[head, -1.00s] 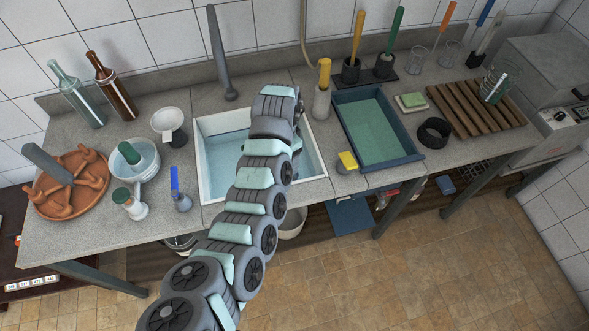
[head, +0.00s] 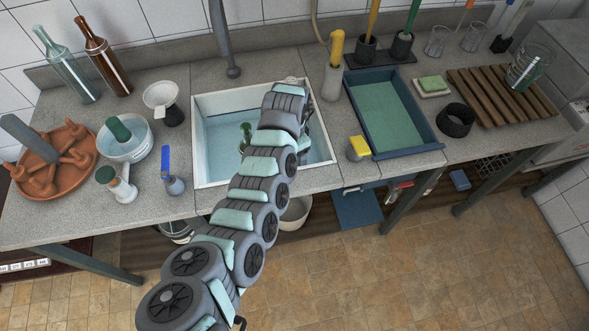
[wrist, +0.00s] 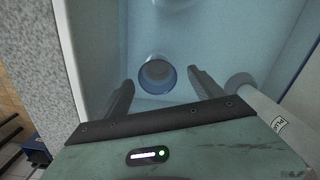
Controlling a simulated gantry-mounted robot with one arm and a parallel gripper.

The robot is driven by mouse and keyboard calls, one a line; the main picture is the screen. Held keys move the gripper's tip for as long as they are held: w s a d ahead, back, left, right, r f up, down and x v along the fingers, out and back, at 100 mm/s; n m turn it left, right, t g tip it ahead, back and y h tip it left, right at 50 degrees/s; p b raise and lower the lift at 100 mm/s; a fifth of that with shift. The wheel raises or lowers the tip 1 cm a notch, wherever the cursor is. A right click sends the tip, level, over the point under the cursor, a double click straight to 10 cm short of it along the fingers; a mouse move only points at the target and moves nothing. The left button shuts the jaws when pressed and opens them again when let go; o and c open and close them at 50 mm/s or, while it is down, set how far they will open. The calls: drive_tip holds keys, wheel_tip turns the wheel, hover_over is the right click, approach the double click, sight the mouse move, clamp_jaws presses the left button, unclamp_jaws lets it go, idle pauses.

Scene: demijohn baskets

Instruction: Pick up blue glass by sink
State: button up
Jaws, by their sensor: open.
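A round, blue-rimmed thing (wrist: 157,76) shows from above in the wrist view, on the pale sink floor between and beyond my fingertips. It looks like a blue glass seen mouth-up, though I cannot be sure. My gripper (wrist: 161,78) is open over the white-rimmed sink (head: 205,170), with nothing between its fingers. In the head view my arm reaches over the sink and hides the gripper and that blue thing. A green bottle-like object (head: 245,132) shows in the sink to the left of my arm.
A pale cylinder (wrist: 262,108) lies close to my right finger, and another rounded object (wrist: 172,4) is beyond. A yellow-topped bottle (head: 333,75) and a blue tray (head: 383,112) stand right of the sink. A tall grey tap (head: 222,40) rises behind it.

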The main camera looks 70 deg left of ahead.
drive_tip(key=shift+f, duration=0.9)
drive_tip(key=shift+d+f+b, duration=0.15)
drive_tip(key=shift+f+b, duration=0.3)
drive_tip(key=shift+f, duration=0.9)
drive_tip(key=shift+d+f+b, duration=0.1)
drive_tip(key=shift+f+b, duration=0.3)
drive_tip(key=shift+f, duration=0.95)
drive_tip(key=shift+c, duration=0.5)
drive_tip(key=c, duration=1.5)
